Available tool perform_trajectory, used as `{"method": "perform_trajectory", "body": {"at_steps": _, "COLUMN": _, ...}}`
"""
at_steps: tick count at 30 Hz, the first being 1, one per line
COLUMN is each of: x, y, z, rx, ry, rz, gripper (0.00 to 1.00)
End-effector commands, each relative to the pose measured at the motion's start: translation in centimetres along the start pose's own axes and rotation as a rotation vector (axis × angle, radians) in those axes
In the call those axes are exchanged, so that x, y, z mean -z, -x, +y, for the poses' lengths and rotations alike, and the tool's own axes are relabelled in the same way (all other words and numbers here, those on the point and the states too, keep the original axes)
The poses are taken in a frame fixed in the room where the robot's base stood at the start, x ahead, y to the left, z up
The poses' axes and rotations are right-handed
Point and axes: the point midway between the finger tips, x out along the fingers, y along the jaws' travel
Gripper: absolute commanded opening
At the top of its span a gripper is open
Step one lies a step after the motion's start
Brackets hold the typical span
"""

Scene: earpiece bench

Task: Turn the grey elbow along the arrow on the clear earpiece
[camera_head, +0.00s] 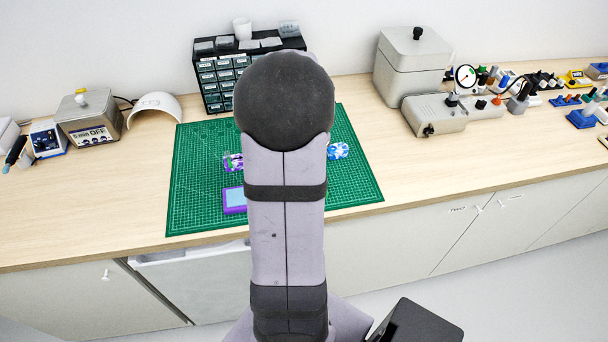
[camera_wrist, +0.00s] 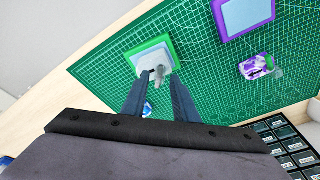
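In the wrist view a small grey part (camera_wrist: 158,74), apparently the elbow, stands on a pale block with a green rim (camera_wrist: 138,61). I cannot make out the clear earpiece's outline or the arrow. My gripper (camera_wrist: 159,82) is open, its two dark fingers apart and pointing at the grey part. The part shows between the fingertips; I cannot tell whether they touch it. In the head view my arm hides the block and the gripper.
A green cutting mat (camera_head: 195,190) lies on the bench. On it are a purple-rimmed tray (camera_wrist: 243,15), a purple-and-white piece (camera_wrist: 255,67) and a blue-and-white piece (camera_head: 338,150). A drawer cabinet (camera_head: 212,80) stands behind. A grey box (camera_head: 412,68) stands right of it.

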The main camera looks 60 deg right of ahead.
Motion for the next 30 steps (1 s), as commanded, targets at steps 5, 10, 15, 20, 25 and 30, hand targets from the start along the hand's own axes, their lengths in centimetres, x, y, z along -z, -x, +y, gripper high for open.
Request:
{"method": "perform_trajectory", "body": {"at_steps": 5, "x": 0.02, "y": -1.0, "z": 0.01, "rx": 0.0, "ry": 0.0, "rz": 0.001, "gripper": 0.27}}
{"method": "perform_trajectory", "body": {"at_steps": 10, "x": 0.05, "y": -1.15, "z": 0.0, "rx": 0.0, "ry": 0.0, "rz": 0.001, "gripper": 0.27}}
{"method": "perform_trajectory", "body": {"at_steps": 15, "x": 0.05, "y": -1.12, "z": -0.01, "rx": 0.0, "ry": 0.0, "rz": 0.001, "gripper": 0.27}}
{"method": "perform_trajectory", "body": {"at_steps": 20, "x": 0.04, "y": -1.12, "z": 0.0, "rx": 0.0, "ry": 0.0, "rz": 0.001, "gripper": 0.12}}
{"method": "perform_trajectory", "body": {"at_steps": 25, "x": 0.04, "y": -1.11, "z": 0.0, "rx": 0.0, "ry": 0.0, "rz": 0.001, "gripper": 0.0}}
{"method": "perform_trajectory", "body": {"at_steps": 30, "x": 0.02, "y": -1.12, "z": -0.01, "rx": -0.002, "ry": -0.009, "rz": 0.001, "gripper": 0.0}}
